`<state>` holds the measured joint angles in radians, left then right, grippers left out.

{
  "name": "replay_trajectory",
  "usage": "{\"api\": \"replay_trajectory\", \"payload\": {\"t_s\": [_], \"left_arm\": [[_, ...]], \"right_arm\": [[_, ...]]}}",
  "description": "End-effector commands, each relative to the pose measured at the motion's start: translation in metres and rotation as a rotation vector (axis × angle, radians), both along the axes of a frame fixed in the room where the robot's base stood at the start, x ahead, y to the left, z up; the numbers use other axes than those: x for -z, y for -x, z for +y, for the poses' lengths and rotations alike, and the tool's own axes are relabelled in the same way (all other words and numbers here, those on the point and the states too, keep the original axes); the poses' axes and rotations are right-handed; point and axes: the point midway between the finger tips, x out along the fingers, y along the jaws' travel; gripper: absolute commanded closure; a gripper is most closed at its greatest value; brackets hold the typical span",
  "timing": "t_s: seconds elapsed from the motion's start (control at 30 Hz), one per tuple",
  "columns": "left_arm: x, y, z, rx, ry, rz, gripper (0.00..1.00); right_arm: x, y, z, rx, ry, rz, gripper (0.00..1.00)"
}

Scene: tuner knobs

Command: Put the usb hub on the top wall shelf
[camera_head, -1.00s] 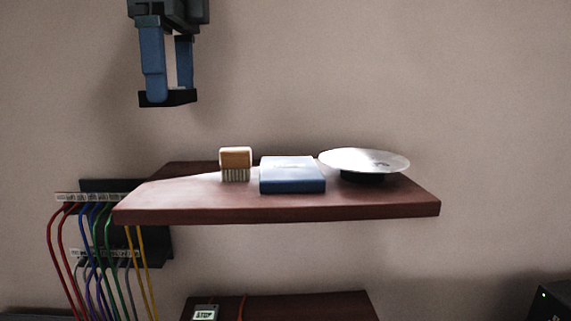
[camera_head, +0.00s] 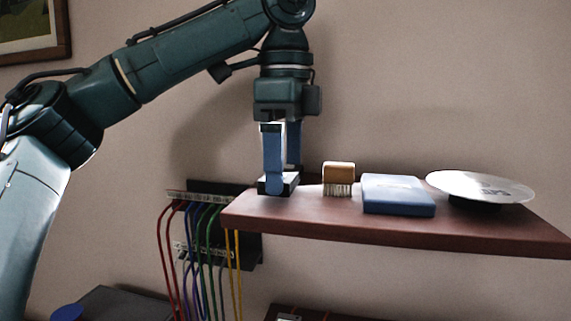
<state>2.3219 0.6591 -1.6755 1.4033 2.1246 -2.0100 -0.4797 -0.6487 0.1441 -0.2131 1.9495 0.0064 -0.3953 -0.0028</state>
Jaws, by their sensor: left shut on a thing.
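My left gripper (camera_head: 281,178), with blue fingers, points straight down over the left end of the top wall shelf (camera_head: 400,232), a dark reddish-brown board. It is shut on a small dark block, the usb hub (camera_head: 276,187), which is partly hidden by the fingers. The hub is at or just above the shelf's surface; I cannot tell whether it touches. My right gripper is not in view.
On the shelf, right of the hub, are a wooden brush (camera_head: 338,178), a blue box (camera_head: 398,194) and a silver disc on a dark base (camera_head: 480,187). Coloured cables (camera_head: 200,240) hang from a panel below left. A lower shelf (camera_head: 330,314) shows at the bottom.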

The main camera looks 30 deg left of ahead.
Motion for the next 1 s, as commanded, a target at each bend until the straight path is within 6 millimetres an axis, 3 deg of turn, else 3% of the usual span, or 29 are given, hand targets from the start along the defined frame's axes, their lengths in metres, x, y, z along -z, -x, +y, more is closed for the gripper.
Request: {"api": "replay_trajectory", "payload": {"t_s": [0.43,0.47,0.6,1.0], "left_arm": [[0.009,0.0,0.0,0.0,0.001,-0.001,0.37],[0.01,0.0,0.0,0.0,0.001,-0.001,0.13],[0.009,0.0,0.0,-0.001,0.0,-0.002,0.02],[-0.001,0.0,0.0,-0.002,0.0,-0.004,0.0]], "right_arm": [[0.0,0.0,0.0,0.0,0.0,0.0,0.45],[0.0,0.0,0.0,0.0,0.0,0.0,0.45],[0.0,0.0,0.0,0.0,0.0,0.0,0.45],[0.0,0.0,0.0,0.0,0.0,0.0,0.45]]}}
